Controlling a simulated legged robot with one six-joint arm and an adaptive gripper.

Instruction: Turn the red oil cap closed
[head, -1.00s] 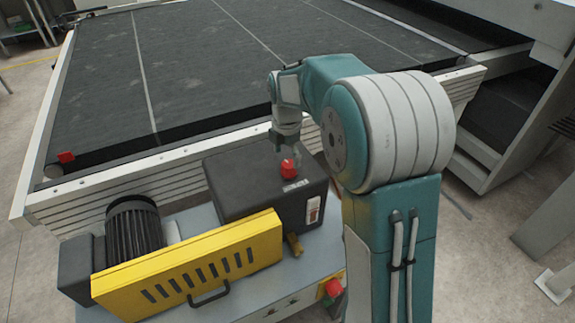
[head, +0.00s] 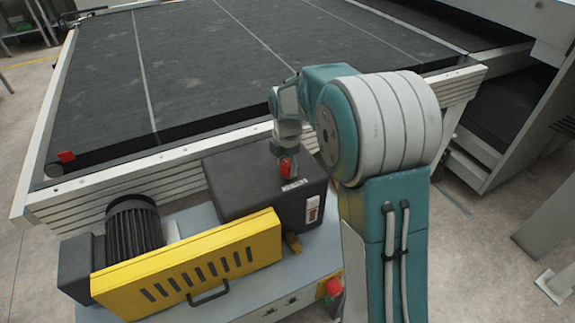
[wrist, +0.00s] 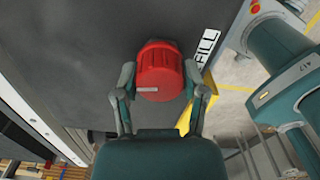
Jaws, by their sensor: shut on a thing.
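The red oil cap (wrist: 160,72) sits on top of the dark gearbox housing (head: 240,183). In the wrist view it is between my gripper's two fingers, with a small pale mark on its face and a FILL label (wrist: 207,46) to its right. In the head view the cap (head: 287,167) shows partly below my gripper (head: 288,154), which hides some of it. My gripper (wrist: 158,88) is shut on the cap from above, one finger on each side.
A yellow guard (head: 190,268) with a handle and a black finned motor (head: 134,228) stand left of the housing. A red knob (head: 333,287) is at the base's front right. The conveyor belt (head: 200,70) lies behind.

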